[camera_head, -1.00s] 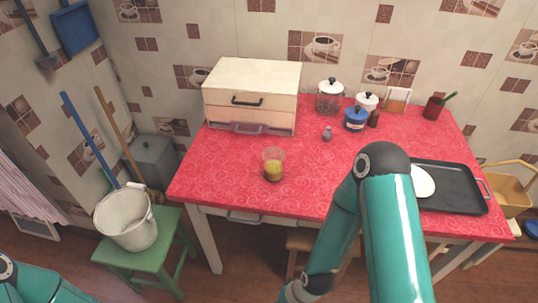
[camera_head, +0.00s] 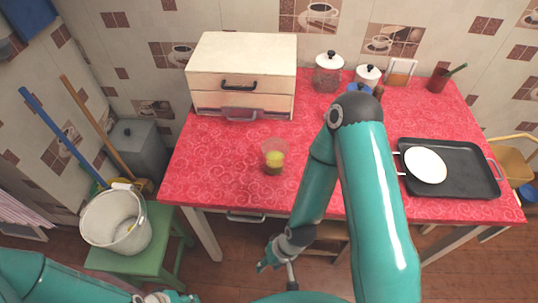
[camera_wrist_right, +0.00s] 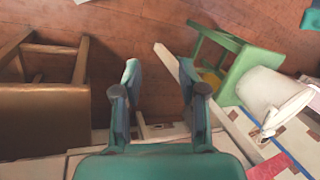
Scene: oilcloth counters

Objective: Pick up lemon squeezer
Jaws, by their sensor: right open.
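A clear cup-shaped piece with something yellow-green inside (camera_head: 274,157) stands upright near the front of the red table; I cannot tell for sure whether it is the lemon squeezer. My right gripper (camera_head: 268,261) hangs below and in front of the table edge, apart from the cup. In the right wrist view my right gripper (camera_wrist_right: 159,75) is open and empty, over the brown floor. My left gripper (camera_head: 166,299) shows only partly at the bottom edge, so its jaws cannot be judged. My right arm hides part of the table's middle right.
The red table (camera_head: 215,160) carries a cream drawer box (camera_head: 240,70), a black tray (camera_head: 460,185), a white oval dish (camera_head: 425,165) and jars (camera_head: 328,73) at the back. A white bucket (camera_head: 112,222) stands on a green stool (camera_head: 160,250). The table around the cup is clear.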

